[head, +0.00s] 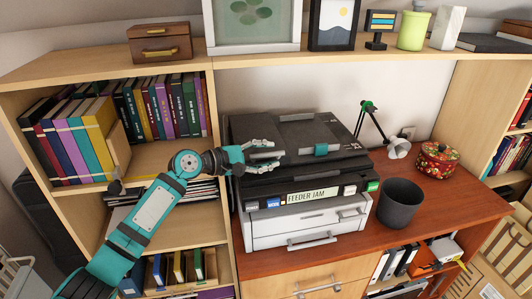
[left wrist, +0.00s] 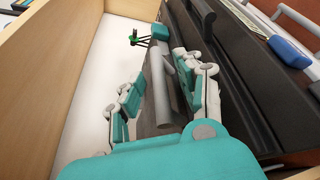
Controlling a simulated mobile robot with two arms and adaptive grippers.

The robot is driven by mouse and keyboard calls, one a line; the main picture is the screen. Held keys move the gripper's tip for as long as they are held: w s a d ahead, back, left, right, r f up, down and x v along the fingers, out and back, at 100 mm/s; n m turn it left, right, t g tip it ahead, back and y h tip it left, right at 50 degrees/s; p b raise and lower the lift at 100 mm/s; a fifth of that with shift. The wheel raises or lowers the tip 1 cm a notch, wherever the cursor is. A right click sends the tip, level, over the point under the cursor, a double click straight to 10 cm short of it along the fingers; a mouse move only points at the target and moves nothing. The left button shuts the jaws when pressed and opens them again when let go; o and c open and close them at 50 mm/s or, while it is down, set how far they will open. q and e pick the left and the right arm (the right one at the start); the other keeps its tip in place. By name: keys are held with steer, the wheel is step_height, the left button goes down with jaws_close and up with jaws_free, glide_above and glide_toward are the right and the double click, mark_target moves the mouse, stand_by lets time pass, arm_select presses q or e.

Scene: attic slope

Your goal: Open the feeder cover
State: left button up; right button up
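The printer (head: 305,225) stands on the desk, with a black upper body over a pale lower part and a "FEEDER JAM" label (head: 312,195) on its front. Its dark feeder cover (head: 295,130) lies flat on top and looks closed. A teal tab (head: 321,150) sits on the top near the front. My left gripper (head: 268,153) reaches in over the top's left part; its fingers are apart. In the left wrist view my left gripper (left wrist: 157,95) is open with a grey bar-like part between its fingers; I cannot tell whether they touch it. My right gripper is not in view.
A dark cup (head: 400,203) and a red patterned tin (head: 437,161) stand right of the printer. A lamp (head: 372,120) stands behind it. A bookcase (head: 110,75) is at the left, and a shelf (head: 340,56) with frames runs above.

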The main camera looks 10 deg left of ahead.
arm_select(q)
steer(key=c, duration=0.7)
jaws_close()
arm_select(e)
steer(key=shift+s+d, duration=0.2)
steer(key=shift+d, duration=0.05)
